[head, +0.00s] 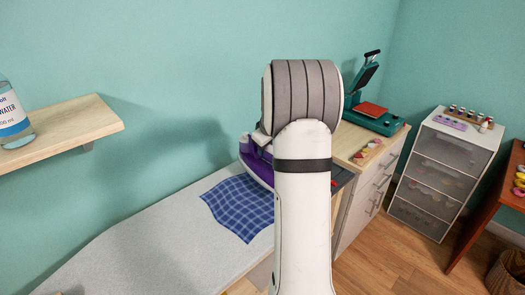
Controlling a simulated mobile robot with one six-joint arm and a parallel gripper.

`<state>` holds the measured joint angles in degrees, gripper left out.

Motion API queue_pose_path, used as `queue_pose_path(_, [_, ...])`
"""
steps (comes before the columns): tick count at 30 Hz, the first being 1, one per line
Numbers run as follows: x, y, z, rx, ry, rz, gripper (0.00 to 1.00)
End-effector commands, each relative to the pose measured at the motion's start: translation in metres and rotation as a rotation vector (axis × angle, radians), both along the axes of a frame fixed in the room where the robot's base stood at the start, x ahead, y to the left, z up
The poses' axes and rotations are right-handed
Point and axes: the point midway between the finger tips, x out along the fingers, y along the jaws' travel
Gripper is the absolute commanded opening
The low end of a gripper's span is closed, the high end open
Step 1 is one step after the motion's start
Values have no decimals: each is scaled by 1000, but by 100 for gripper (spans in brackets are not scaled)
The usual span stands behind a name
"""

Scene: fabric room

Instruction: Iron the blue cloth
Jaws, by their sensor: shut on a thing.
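The blue plaid cloth (238,208) lies on the pale grey ironing board (150,245), with its right part hidden behind my arm. A purple and white iron (256,166) is at the cloth's far right edge, partly hidden by my arm. I cannot tell whether its sole touches the cloth. My gripper (262,137) shows only in part, at the top of the iron, and is shut on it. Its fingertips are mostly hidden behind my arm.
A dark rest (341,180) is at the board's right end. A wooden-topped drawer cabinet (357,205) with a green heat press (372,118) stands beyond it. A wall shelf (70,125) with a water bottle (11,115) juts out at left. The board's left part is clear.

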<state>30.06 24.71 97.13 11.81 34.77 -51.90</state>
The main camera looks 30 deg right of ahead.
Motion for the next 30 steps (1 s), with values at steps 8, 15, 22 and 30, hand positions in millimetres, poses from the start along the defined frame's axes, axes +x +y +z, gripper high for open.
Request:
queue_pose_path(8, [2, 1, 23, -5, -8, 3, 0])
queue_pose_path(15, [3, 2, 36, -5, -7, 6, 0])
queue_pose_path(22, [3, 3, 40, -5, -7, 8, 0])
queue_pose_path(30, [3, 3, 39, -4, -8, 8, 0])
